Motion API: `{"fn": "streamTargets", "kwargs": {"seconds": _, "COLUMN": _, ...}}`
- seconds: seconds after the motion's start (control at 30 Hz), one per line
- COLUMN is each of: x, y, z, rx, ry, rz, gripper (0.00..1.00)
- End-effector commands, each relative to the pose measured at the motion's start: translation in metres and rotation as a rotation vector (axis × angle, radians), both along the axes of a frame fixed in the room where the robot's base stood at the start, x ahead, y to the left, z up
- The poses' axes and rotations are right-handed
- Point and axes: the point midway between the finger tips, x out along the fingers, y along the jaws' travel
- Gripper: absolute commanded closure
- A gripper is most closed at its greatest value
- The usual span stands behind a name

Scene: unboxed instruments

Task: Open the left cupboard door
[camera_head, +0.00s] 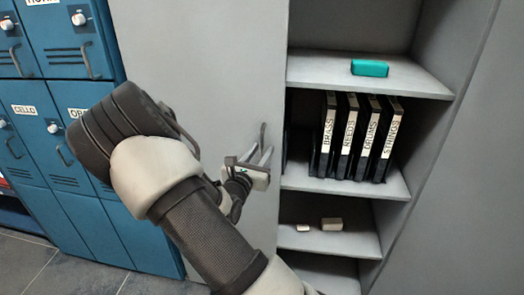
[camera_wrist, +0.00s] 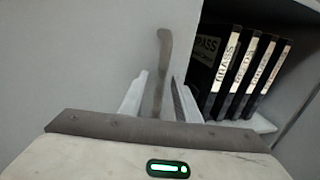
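The left cupboard door (camera_head: 215,70) is a plain grey panel covering the left part of the cupboard; it looks shut. It also fills the left of the wrist view (camera_wrist: 80,60). Its dark upright handle (camera_head: 263,133) is near the door's right edge. My gripper (camera_head: 259,155) is open at the handle. In the wrist view, the handle (camera_wrist: 164,45) stands between the two pale fingers of my gripper (camera_wrist: 160,77), with a gap visible on the left side. Contact on the right side is hard to tell.
The cupboard's right part is open, with shelves holding several black labelled binders (camera_head: 358,140), a teal box (camera_head: 370,68) and small pale blocks (camera_head: 331,224). Blue lockers (camera_head: 60,45) stand at the left. Grey tiled floor (camera_head: 60,275) shows at the lower left.

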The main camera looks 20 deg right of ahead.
Motion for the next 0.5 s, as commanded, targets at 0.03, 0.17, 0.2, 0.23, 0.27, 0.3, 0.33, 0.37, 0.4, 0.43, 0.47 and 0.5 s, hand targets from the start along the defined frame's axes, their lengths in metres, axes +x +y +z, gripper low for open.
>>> {"fn": "streamTargets", "kwargs": {"seconds": 0.03, "x": 0.0020, "y": -0.0028, "z": -0.0001, "rx": 0.000, "ry": 0.000, "rz": -0.001, "gripper": 0.71}}
{"fn": "streamTargets", "kwargs": {"seconds": 0.17, "x": 0.0041, "y": -0.0050, "z": 0.0000, "rx": -0.001, "ry": 0.001, "rz": 0.000, "gripper": 0.71}}
{"fn": "streamTargets", "kwargs": {"seconds": 0.2, "x": 0.0043, "y": -0.0050, "z": 0.0000, "rx": -0.001, "ry": 0.001, "rz": 0.000, "gripper": 0.71}}
{"fn": "streamTargets", "kwargs": {"seconds": 0.23, "x": 0.0043, "y": -0.0050, "z": 0.0000, "rx": -0.001, "ry": 0.001, "rz": 0.000, "gripper": 0.71}}
{"fn": "streamTargets", "kwargs": {"seconds": 0.27, "x": 0.0042, "y": -0.0050, "z": 0.0000, "rx": -0.001, "ry": 0.001, "rz": 0.000, "gripper": 0.71}}
{"fn": "streamTargets", "kwargs": {"seconds": 0.3, "x": 0.0042, "y": -0.0050, "z": 0.0000, "rx": -0.001, "ry": 0.001, "rz": 0.000, "gripper": 0.71}}
{"fn": "streamTargets", "kwargs": {"seconds": 0.33, "x": 0.0041, "y": -0.0049, "z": 0.0000, "rx": -0.001, "ry": 0.001, "rz": 0.000, "gripper": 0.71}}
{"fn": "streamTargets", "kwargs": {"seconds": 0.37, "x": 0.0042, "y": -0.0048, "z": 0.0001, "rx": -0.001, "ry": 0.001, "rz": 0.000, "gripper": 0.71}}
{"fn": "streamTargets", "kwargs": {"seconds": 0.4, "x": 0.0041, "y": -0.0048, "z": 0.0001, "rx": -0.001, "ry": 0.001, "rz": 0.000, "gripper": 0.77}}
{"fn": "streamTargets", "kwargs": {"seconds": 0.43, "x": 0.0041, "y": -0.0048, "z": 0.0001, "rx": -0.001, "ry": 0.001, "rz": 0.000, "gripper": 0.82}}
{"fn": "streamTargets", "kwargs": {"seconds": 0.47, "x": 0.0041, "y": -0.0048, "z": 0.0001, "rx": -0.001, "ry": 0.001, "rz": 0.000, "gripper": 0.87}}
{"fn": "streamTargets", "kwargs": {"seconds": 0.5, "x": 0.0041, "y": -0.0047, "z": 0.0001, "rx": -0.001, "ry": 0.001, "rz": 0.000, "gripper": 0.94}}
